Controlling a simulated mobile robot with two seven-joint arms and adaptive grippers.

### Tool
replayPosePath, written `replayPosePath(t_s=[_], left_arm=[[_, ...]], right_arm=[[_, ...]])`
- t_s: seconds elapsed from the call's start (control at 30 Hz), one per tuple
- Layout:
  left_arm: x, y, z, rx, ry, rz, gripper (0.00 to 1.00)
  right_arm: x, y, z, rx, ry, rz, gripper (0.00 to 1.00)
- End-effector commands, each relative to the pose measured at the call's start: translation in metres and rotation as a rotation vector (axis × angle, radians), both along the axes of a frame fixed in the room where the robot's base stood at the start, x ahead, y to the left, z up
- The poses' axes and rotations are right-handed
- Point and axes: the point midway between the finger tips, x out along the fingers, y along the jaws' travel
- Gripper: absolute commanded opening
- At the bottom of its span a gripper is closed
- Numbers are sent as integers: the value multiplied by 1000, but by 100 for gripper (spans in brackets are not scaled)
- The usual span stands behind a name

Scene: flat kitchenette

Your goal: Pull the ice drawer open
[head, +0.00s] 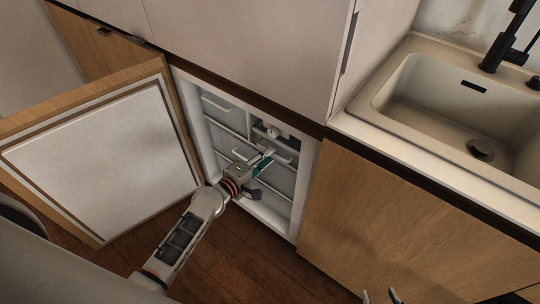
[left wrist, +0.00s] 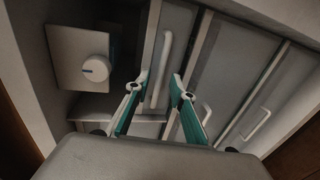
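The open fridge cabinet (head: 297,195) holds several grey drawers with pale bar handles. My left gripper (head: 266,160) reaches into it at a middle drawer. In the left wrist view the gripper (left wrist: 159,84) is open, its teal-lined fingers spread on either side of that drawer's handle (left wrist: 164,58). The handle looks clear of both fingers; I cannot tell how deep it sits between them. The drawer front (left wrist: 182,34) looks closed. No label marks which drawer is for ice. My right gripper (head: 381,297) shows only its fingertips, apart, at the bottom edge.
The fridge door (head: 105,150) stands wide open at left. A box with a round knob (left wrist: 96,68) sits beside the handle in the wrist view. Other drawer handles (left wrist: 256,125) are nearby. A wooden cabinet front (head: 400,220) and a sink (head: 450,105) are at right.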

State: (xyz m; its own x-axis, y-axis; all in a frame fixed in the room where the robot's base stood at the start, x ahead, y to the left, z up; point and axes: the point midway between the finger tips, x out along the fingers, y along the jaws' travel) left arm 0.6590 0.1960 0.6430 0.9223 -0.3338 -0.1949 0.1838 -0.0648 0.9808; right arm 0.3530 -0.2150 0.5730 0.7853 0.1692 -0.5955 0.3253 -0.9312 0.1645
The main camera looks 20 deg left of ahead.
Motion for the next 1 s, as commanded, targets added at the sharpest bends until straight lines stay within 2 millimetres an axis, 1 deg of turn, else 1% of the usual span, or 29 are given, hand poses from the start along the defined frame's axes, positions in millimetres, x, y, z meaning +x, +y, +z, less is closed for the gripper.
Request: replayPosePath(t_s=[0.1,0.2,0.47,0.5,0.53,0.57,0.87,1.0], left_arm=[[10,-4,-3,-1,1,-1,23],[14,-6,-4,0,1,-1,23],[15,-6,-4,1,1,-1,23],[15,-6,-4,1,1,-1,13],[14,-6,-4,1,1,-1,5],[14,-6,-4,1,1,-1,0],[13,-6,-4,2,0,-1,0],[10,-4,-5,4,2,-2,0]], right_arm=[[2,0,1,-1,-6,0,40],[4,0,2,-1,-9,1,40],[4,0,1,-2,-8,1,40],[4,0,1,-2,-7,0,40],[3,0,1,-2,-6,0,40],[3,0,1,-2,-6,0,40],[3,0,-1,-1,-4,-2,40],[3,0,-1,-1,-4,-3,40]])
